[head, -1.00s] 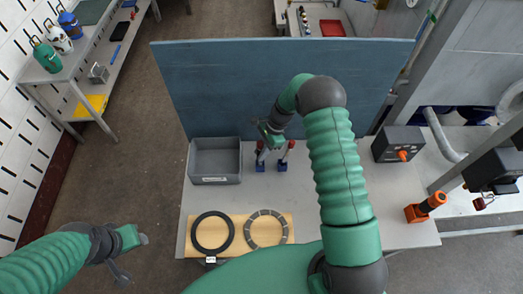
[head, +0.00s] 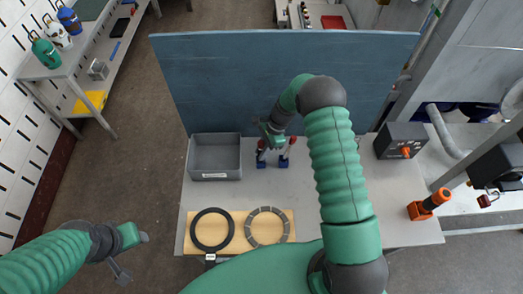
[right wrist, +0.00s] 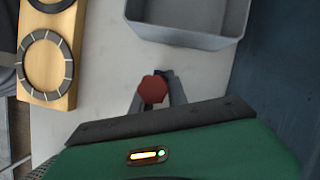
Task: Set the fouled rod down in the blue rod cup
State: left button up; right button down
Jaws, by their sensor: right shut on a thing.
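Two small blue rod cups stand side by side on the bench, a left one (head: 261,165) and a right one (head: 282,163). A red-topped rod shows above each, a left rod (head: 262,146) and a right rod (head: 291,142). My right gripper (head: 268,138) is down between and behind the rod tops. In the right wrist view it is shut on a rod with a red six-sided cap (right wrist: 152,89). The cap hides the rod's lower part, and I cannot tell whether it touches a cup. My left gripper (head: 132,255) is open and empty, off the bench's left side.
A grey bin (head: 215,174) stands left of the cups. A wooden board (head: 240,219) with a black ring and a segmented grey ring lies in front. A blue panel (head: 270,80) closes the back. A dark control box (head: 400,142) stands at the right.

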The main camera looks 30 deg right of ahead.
jog(key=shift+f, duration=0.15)
jog(key=c, duration=1.2)
grip_release()
jog(key=shift+c, duration=0.2)
jog(key=b+v, duration=0.3)
jog(key=v, duration=1.3)
jog(key=shift+d+r+b, duration=0.2)
jog(key=shift+r+b, duration=0.1)
jog(key=shift+r, duration=0.05)
